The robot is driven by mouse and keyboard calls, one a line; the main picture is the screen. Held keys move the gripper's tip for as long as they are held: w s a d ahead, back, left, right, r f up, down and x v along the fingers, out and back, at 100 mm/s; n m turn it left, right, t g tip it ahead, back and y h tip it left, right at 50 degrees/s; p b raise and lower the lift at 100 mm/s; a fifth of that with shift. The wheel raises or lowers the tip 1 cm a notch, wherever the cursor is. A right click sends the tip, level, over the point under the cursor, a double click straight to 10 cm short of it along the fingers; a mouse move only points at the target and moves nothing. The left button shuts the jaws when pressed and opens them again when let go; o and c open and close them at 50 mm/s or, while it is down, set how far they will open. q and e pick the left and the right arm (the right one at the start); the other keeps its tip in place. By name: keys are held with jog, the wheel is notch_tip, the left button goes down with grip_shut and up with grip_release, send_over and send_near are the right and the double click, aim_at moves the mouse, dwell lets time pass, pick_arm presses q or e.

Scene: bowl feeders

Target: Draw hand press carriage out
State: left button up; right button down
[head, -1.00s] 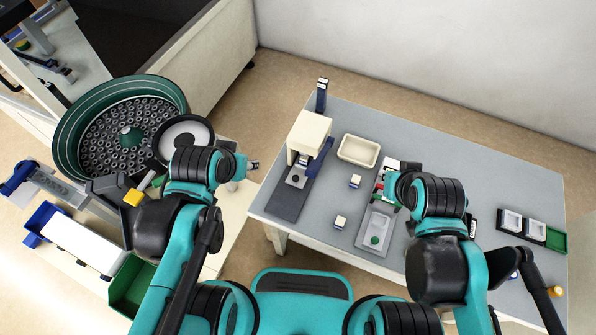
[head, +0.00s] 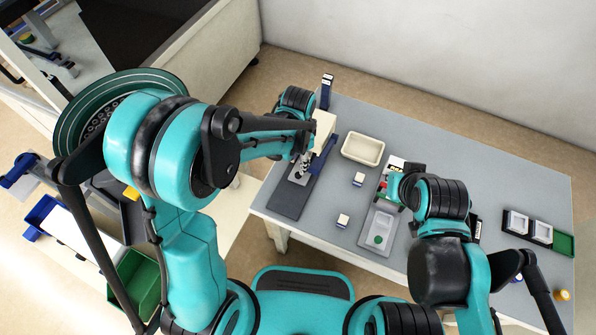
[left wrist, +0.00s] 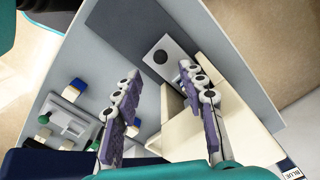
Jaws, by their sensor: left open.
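The hand press has a beige head (head: 325,124), a blue lever (head: 324,156) and a dark grey base (head: 288,202) on the table's left part. Its carriage, a light grey plate with a round dark hole, shows in the left wrist view (left wrist: 177,52). My left gripper (head: 301,166) is at the front of the press head, over the base. In the left wrist view its fingers (left wrist: 160,72) are spread, with the carriage beyond their tips and nothing held. The arm hides part of the press in the head view. My right gripper (head: 391,189) is over a grey fixture, its jaws unclear.
A cream bin (head: 362,149) stands right of the press. Two small blue-and-white blocks (head: 358,179) (head: 342,220) lie between press and grey fixture (head: 376,241). A dark tray (head: 529,227) is far right. A bowl feeder (head: 74,112) stands left.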

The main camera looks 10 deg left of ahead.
aim_at(298, 175)
pick_arm(q)
notch_tip(298, 175, down, 7)
jog(key=shift+r+b, duration=0.1)
jog(key=shift+b, duration=1.1)
grip_shut()
